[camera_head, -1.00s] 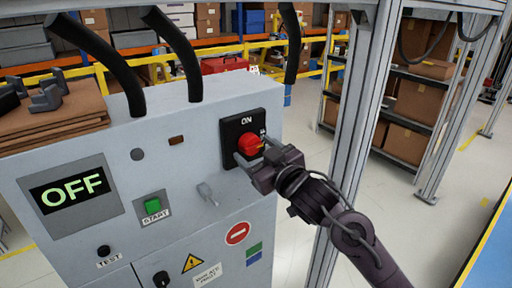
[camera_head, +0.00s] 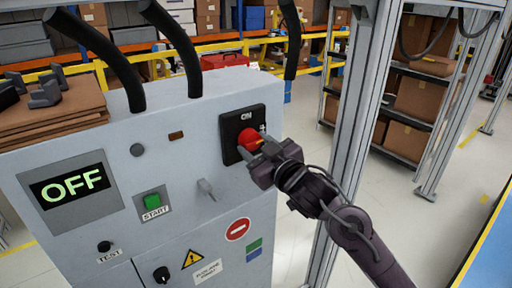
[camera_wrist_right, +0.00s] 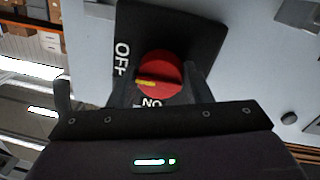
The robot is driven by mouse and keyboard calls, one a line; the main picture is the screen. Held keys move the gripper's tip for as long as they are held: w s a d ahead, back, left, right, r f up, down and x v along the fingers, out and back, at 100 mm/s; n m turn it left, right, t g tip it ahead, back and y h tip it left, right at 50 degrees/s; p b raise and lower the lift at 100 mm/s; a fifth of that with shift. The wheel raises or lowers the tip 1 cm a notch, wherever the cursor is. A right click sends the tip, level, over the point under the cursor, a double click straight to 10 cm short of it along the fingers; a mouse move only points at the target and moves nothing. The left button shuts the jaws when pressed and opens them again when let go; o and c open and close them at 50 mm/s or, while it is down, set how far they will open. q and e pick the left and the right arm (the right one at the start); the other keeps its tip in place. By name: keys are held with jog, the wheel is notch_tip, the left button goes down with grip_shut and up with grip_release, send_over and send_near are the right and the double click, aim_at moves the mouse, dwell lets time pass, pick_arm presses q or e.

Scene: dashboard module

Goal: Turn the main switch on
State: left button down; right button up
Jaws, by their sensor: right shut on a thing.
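The main switch is a red rotary knob (camera_head: 249,137) on a black plate (camera_head: 229,128) at the upper right of the grey panel. My right gripper (camera_head: 255,152) is at the knob, with its fingers shut on it. In the right wrist view the red knob (camera_wrist_right: 160,72) sits between the fingers of my right gripper (camera_wrist_right: 163,85). Its yellow mark (camera_wrist_right: 145,83) points left, towards the side with the OFF lettering; the ON lettering is nearer the gripper body. The display (camera_head: 70,189) reads OFF in green. My left gripper is not in view.
A small grey toggle lever (camera_head: 206,189) sticks out just below left of the switch. A green START button (camera_head: 152,201) and a black TEST knob (camera_head: 104,246) are further left. Black cables (camera_head: 176,45) enter the panel's top. A metal post (camera_head: 352,130) stands right of the panel.

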jog(key=n+b, duration=0.1)
jog(key=n, duration=0.1)
jog(key=n+b, duration=0.2)
jog(key=shift+d+f+n, duration=0.15)
jog(key=shift+n, duration=0.25)
jog(key=n+b, duration=0.3)
jog(key=n, duration=0.1)
jog(key=shift+w+n+y, duration=0.1)
jog(key=shift+n+y, duration=0.2)
jog(key=n+b, duration=0.3)
jog(key=n, duration=0.1)
jog(key=shift+d+n+y+b, duration=0.1)
jog(key=shift+n+y+b, duration=0.2)
jog(key=shift+n+b, duration=0.1)
jog(key=shift+r+n+b, duration=0.15)
jog(key=shift+n+b, duration=0.55)
jog(key=shift+n, duration=0.3)
jog(key=shift+r+n+b, duration=0.1)
jog(key=shift+n+b, duration=0.55)
jog(key=shift+n, duration=0.35)
jog(key=o, duration=1)
jog(key=shift+r, duration=0.1)
